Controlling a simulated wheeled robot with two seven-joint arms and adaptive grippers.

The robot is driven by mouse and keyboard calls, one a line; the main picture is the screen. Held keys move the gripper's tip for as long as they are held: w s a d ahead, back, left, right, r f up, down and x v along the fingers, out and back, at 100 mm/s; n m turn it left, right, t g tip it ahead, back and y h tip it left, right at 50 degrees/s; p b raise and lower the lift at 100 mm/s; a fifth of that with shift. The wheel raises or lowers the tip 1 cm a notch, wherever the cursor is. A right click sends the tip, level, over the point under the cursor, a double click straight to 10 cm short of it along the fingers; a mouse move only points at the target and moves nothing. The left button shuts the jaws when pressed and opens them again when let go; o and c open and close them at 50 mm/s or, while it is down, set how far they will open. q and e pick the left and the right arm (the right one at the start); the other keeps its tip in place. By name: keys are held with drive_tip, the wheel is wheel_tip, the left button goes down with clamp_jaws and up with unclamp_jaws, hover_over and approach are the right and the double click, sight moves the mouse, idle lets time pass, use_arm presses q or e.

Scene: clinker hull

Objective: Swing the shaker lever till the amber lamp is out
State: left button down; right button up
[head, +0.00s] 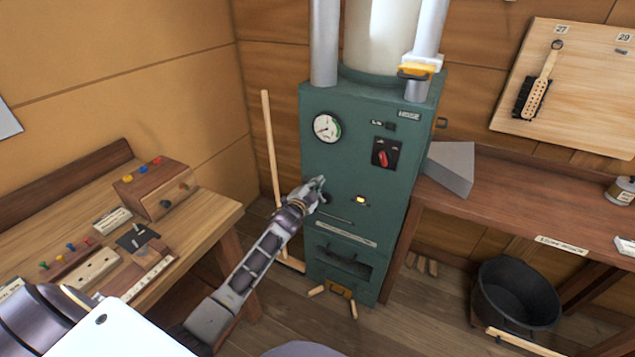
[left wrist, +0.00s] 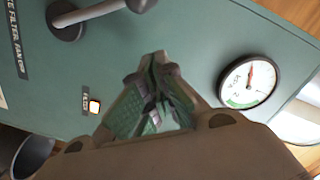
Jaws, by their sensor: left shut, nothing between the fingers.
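The green cabinet (head: 345,240) stands in the middle of the head view. Its small lamp (head: 360,199) glows amber; it also shows bright in the left wrist view (left wrist: 95,106). The shaker lever (left wrist: 92,14), a grey rod with a round hub and a dark knob, is at the top left of the left wrist view. In the head view my gripper largely hides it. My left gripper (head: 318,186) is in front of the cabinet face, shut and empty. Its fingertips (left wrist: 158,75) show apart from the lever in the wrist view. My right gripper is not in view.
A dial gauge (head: 327,127) and a red switch (head: 384,154) sit higher on the cabinet. A wooden workbench (head: 205,222) is at left, a shelf (head: 500,203) at right. A black bucket (head: 515,290) and wood pieces lie on the floor. A stick (head: 270,150) leans beside the cabinet.

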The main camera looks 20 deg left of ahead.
use_arm(q)
drive_tip(key=s, duration=0.8)
drive_tip(key=shift+s+d+r, duration=0.15)
drive_tip(key=shift+d+r, duration=0.05)
drive_tip(key=shift+r, duration=0.1)
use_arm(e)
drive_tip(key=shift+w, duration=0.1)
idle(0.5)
